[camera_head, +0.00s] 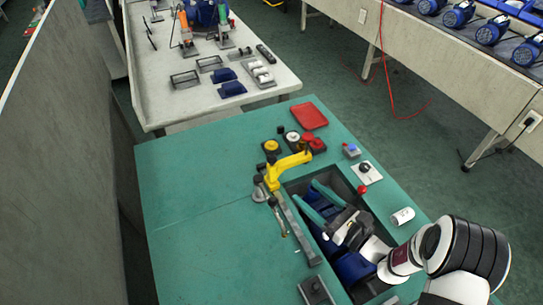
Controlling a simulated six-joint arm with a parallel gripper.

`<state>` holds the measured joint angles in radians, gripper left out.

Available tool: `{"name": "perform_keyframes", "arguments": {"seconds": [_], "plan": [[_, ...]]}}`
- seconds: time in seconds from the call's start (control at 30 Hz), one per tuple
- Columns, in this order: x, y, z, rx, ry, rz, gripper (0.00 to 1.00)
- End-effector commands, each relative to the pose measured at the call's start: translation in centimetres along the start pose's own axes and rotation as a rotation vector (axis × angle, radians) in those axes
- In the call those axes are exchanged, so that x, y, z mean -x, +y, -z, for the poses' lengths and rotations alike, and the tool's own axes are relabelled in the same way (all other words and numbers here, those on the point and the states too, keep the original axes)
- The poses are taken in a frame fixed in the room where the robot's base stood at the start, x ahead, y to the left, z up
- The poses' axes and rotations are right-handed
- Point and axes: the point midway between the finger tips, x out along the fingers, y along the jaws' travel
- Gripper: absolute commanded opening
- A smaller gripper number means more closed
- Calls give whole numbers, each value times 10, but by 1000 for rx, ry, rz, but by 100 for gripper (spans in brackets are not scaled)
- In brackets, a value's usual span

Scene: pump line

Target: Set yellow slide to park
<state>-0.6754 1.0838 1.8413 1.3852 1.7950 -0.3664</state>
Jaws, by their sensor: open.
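A yellow angled piece (286,168), which looks like the yellow slide, stands at the upper end of a grey rail (296,232) on the green table. A small red-topped part shows at its right end. No park mark can be read at this size. My gripper (304,191) is to the lower right of the yellow piece, over the dark recess in the table. Its two greenish fingers are spread apart with nothing between them. The fingers look apart from the yellow piece, but their height is hard to tell.
Round knobs, one yellow-topped (271,147), stand behind the yellow piece, near a red tray (309,116). A recess (292,184) holds blue parts. A switch plate (366,172) and white cylinder (402,216) lie right of it. The table's left half (195,210) is clear.

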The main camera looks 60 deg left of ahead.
Motion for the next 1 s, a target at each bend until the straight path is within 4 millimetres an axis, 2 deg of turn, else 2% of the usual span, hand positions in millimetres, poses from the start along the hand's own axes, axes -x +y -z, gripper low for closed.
{"name": "perform_keyframes", "arguments": {"seconds": [0.07,0.17,0.4,0.6,0.8,1.0], "plan": [[-1,-6,2,-11,-4,35,66],[-20,-6,2,-9,-4,32,66],[-92,-7,1,-5,-5,28,66],[-136,-9,1,-7,-4,29,66],[-153,-10,1,-8,-3,31,66],[-155,-10,1,-8,-3,31,66]]}}
